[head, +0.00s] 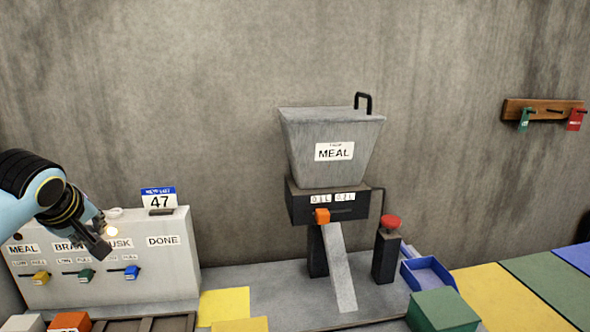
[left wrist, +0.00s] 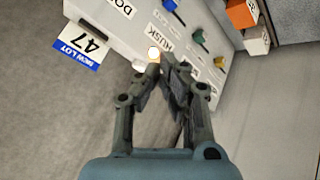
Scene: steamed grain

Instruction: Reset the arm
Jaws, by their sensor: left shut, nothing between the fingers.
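My left gripper (head: 98,248) is at the left of the head view, in front of the grey labelled panel box (head: 170,275). It covers part of the BRAN and HUSK labels. In the left wrist view the gripper (left wrist: 160,66) shows its fingers together with nothing held. A lit round lamp (left wrist: 153,52) shows right by the fingertips; I cannot tell if they touch it. The lamp also shows in the head view (head: 111,231). My right gripper is in neither view.
The panel has yellow (head: 40,278), green (head: 86,275) and blue (head: 131,272) sliders. A NEW LOT 47 card (head: 159,200) stands on top. A MEAL hopper (head: 330,150) with a chute stands mid-table, beside a red button (head: 390,221) and blue tray (head: 428,272). Tags hang on a wall rack (head: 545,107).

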